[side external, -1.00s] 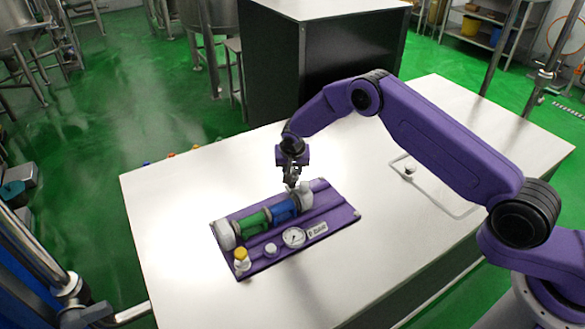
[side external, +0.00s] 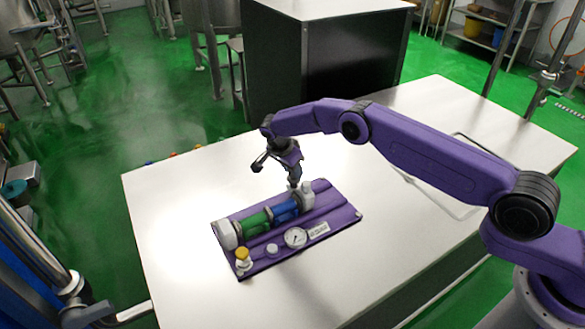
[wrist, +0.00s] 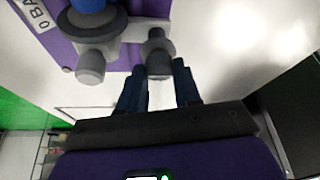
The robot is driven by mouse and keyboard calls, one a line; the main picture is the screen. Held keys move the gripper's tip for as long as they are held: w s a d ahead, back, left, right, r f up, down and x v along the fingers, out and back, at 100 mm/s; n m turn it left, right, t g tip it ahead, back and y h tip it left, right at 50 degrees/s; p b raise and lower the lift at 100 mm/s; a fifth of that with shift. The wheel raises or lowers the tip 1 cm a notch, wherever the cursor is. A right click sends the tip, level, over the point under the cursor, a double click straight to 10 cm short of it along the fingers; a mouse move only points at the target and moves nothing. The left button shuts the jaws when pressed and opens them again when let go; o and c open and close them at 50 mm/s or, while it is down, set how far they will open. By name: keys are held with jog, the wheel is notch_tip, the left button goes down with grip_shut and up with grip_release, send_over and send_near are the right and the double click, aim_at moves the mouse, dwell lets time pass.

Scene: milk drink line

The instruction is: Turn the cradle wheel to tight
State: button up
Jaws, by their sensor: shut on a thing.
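The purple cradle board (side external: 342,218) lies on the white table and carries a green section (side external: 257,224) and a blue section (side external: 285,211) in a row between pale end blocks. My gripper (side external: 295,183) is at the right-hand end block (side external: 307,196), pointing down from above and behind. In the wrist view my two dark fingers (wrist: 160,82) stand on either side of a small grey round part (wrist: 158,62), which looks like the cradle wheel. The fingers are shut on it. Its far side and any tight marking are hidden. A grey knob (wrist: 90,65) is beside it.
A yellow-topped part (side external: 242,254), a small white knob (side external: 271,249), a round dial (side external: 295,237) and a label plate (side external: 318,230) sit along the board's front. The surrounding table (side external: 190,195) is mostly clear. A dark cabinet (side external: 320,65) stands behind.

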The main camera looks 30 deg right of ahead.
jog(key=shift+m, duration=0.3)
jog(key=o, duration=1.1)
jog(key=shift+c, duration=0.2)
jog(key=shift+r, duration=0.1)
jog(key=v, duration=1.7)
jog(key=shift+w+r, duration=0.2)
jog(key=shift+a, duration=0.1)
